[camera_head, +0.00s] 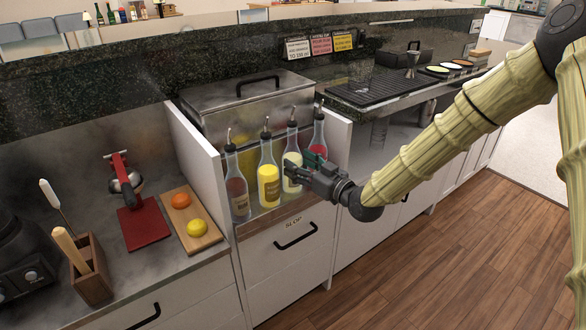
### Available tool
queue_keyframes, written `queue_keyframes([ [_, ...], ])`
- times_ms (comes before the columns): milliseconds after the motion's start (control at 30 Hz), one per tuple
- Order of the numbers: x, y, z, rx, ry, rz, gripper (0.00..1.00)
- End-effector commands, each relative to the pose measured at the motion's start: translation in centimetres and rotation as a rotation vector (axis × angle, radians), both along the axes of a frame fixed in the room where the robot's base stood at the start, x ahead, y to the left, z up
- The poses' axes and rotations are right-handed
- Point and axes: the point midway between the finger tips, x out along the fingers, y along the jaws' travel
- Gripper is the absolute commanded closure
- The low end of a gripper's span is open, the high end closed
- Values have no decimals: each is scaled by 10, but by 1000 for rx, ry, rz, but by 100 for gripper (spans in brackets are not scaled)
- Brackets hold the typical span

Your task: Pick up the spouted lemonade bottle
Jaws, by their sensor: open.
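Several clear spouted bottles stand upright in a row in the well in front of the steel bin. One bottle (269,182) has bright yellow contents or a yellow label. Its left neighbour (237,190) looks brownish with a pale label. The labels are too small to read, so I cannot tell for certain which is lemonade. My gripper (290,173) is open, fingers pointing left, in front of the two right bottles and partly hiding them. Whether it touches a bottle is unclear.
The lidded steel bin (245,103) stands behind the bottles, with white side panels around the well. A cutting board (191,222) with an orange and a lemon lies left, beside a red mat (144,226) with a press. A black drainer (375,91) is right.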

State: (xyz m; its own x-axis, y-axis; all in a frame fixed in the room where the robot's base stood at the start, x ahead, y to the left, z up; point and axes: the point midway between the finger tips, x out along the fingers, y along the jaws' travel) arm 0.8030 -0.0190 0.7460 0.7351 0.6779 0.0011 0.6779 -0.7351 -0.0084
Motion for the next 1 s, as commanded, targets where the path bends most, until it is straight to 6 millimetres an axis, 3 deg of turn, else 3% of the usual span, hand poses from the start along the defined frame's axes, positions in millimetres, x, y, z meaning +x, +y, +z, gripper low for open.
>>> queue_keyframes([
  [233, 23, 22, -5, 0, 0, -1, 42],
  [500, 27, 26, -4, 0, 1, 0, 42],
  [533, 27, 26, -4, 0, 1, 0, 43],
  [800, 27, 25, -3, 1, -1, -1, 89],
  [1000, 27, 25, -3, 1, -1, -1, 89],
])
